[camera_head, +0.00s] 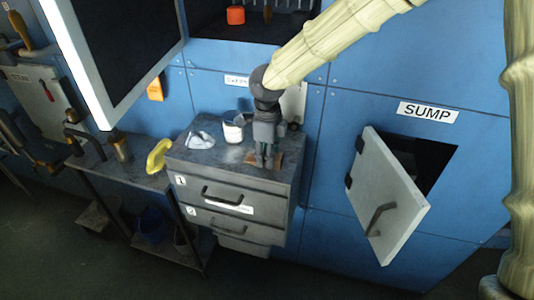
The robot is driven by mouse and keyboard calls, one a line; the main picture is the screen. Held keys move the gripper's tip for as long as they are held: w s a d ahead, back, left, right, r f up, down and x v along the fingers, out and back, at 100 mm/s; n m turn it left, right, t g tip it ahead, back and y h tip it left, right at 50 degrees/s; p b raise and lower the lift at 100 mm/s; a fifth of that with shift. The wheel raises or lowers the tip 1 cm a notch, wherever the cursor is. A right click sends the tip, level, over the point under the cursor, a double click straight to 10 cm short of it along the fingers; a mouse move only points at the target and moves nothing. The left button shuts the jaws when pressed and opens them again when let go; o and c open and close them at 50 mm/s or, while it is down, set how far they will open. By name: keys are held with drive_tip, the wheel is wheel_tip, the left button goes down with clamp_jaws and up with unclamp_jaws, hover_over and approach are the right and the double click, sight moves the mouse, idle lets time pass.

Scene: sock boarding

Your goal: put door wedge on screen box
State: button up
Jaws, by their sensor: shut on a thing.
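My gripper (264,164) points straight down over the right part of the grey drawer unit's top. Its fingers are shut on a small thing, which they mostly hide. A flat brown piece (279,157) shows beside the fingertips, low at the worktop; it may be the door wedge, but it is too small to be sure. I cannot tell whether it touches the top. I cannot pick out the screen box with certainty in this view.
The drawer unit (230,182) also bears a white cup (233,132) and a crumpled grey cloth (200,140). A yellow thing (158,156) is at its left edge. The SUMP hatch door (385,195) hangs open at right. A large dark panel (120,40) juts out at upper left.

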drive_tip(key=o, duration=1)
wheel_tip(320, 180, up, 12)
drive_tip(key=shift+r+b, duration=0.1)
drive_tip(key=shift+b, duration=1.05)
